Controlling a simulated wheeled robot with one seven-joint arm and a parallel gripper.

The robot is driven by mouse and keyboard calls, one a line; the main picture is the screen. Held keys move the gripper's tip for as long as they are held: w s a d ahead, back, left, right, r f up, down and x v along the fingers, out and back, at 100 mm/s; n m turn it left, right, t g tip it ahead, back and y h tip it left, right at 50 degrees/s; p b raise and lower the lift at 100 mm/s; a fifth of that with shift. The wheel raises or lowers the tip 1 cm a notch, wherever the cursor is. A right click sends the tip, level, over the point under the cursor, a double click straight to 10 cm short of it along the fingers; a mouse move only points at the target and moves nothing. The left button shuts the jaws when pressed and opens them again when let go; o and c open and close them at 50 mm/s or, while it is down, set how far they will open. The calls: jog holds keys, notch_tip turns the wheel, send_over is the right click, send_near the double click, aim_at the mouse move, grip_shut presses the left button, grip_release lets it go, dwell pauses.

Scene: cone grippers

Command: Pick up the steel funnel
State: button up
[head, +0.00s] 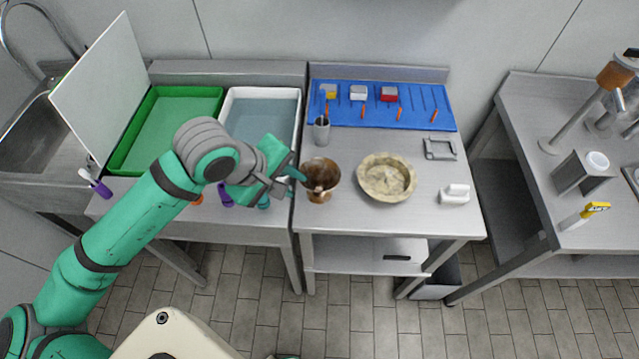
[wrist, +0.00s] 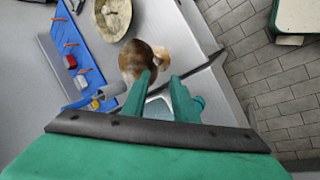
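The funnel (head: 320,176) is a shiny brown cone with a wide mouth, near the front left corner of the middle steel table. It also shows in the wrist view (wrist: 143,58), just beyond my fingertips. My gripper (head: 291,174) is at the funnel's left side in the head view. In the wrist view my gripper (wrist: 162,82) has its two green fingers apart with nothing held between them. The left finger overlaps the funnel's near edge in that view; I cannot tell whether it touches.
A mottled stone-like bowl (head: 386,178) stands right of the funnel, and a grey cup (head: 321,131) behind it. A blue tool mat (head: 420,101) lies at the back. A white block (head: 454,195) is at the right. White (head: 292,94) and green (head: 125,165) trays stand left.

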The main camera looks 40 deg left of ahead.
aim_at(305, 186)
jog(key=shift+w+x, duration=0.25)
jog(key=shift+x, duration=3.5)
jog(key=shift+d+r, duration=0.15)
jog(key=shift+r, duration=0.05)
grip_shut()
